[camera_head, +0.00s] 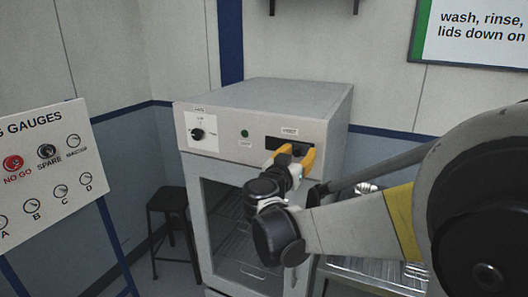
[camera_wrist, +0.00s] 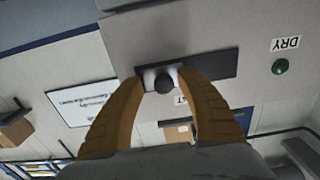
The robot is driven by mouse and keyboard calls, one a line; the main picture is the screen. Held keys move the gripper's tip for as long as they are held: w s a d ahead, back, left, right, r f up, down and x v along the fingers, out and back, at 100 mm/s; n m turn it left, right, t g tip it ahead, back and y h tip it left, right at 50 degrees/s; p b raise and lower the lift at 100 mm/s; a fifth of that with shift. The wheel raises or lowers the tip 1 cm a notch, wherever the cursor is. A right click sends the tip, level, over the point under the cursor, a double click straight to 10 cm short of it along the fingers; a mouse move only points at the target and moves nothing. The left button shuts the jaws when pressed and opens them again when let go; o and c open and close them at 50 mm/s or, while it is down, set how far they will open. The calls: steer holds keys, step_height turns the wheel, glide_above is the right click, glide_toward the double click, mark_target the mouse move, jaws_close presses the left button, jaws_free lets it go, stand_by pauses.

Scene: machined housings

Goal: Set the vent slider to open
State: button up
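The vent slider is a dark horizontal slot (camera_head: 273,141) on the upper right front of a grey cabinet (camera_head: 262,95). In the wrist view its round black knob (camera_wrist: 166,83) stands near the left end of the slot (camera_wrist: 215,66), with a pale patch around it. That view is turned over, so this is the right part of the slot in the head view. My gripper (camera_head: 297,154) has its yellow fingers at the slot. In the wrist view the fingertips (camera_wrist: 162,80) are apart, one on each side of the knob, with small gaps seeming to remain. The knob is mostly hidden in the head view.
A dial (camera_head: 197,134) and a green button (camera_head: 245,133) are left of the slot. The cabinet's glass door (camera_head: 228,225) is below. A gauge board (camera_head: 45,175) and black stool (camera_head: 167,205) stand to the left. A metal tray (camera_head: 375,270) is at lower right.

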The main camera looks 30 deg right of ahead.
steer(key=shift+w, duration=0.1)
steer(key=v, duration=1.2)
steer(key=s+a+f+n+g+y+b, duration=0.1)
steer(key=s+f+n+g+y+b, duration=0.2)
steer(key=f, duration=0.6)
steer(key=s+a+f+n+g+y+b, duration=0.1)
steer(key=s+a+f+n+y+b, duration=0.15)
steer(key=s+f+y, duration=0.5)
steer(key=s+a+f+n+y+b, duration=0.3)
steer(key=a+f+n+b, duration=0.1)
steer(key=a+f, duration=0.4)
steer(key=shift+s+a+f+n+y, duration=0.35)
steer(key=shift+a+f+n, duration=0.1)
steer(key=shift+a, duration=0.65)
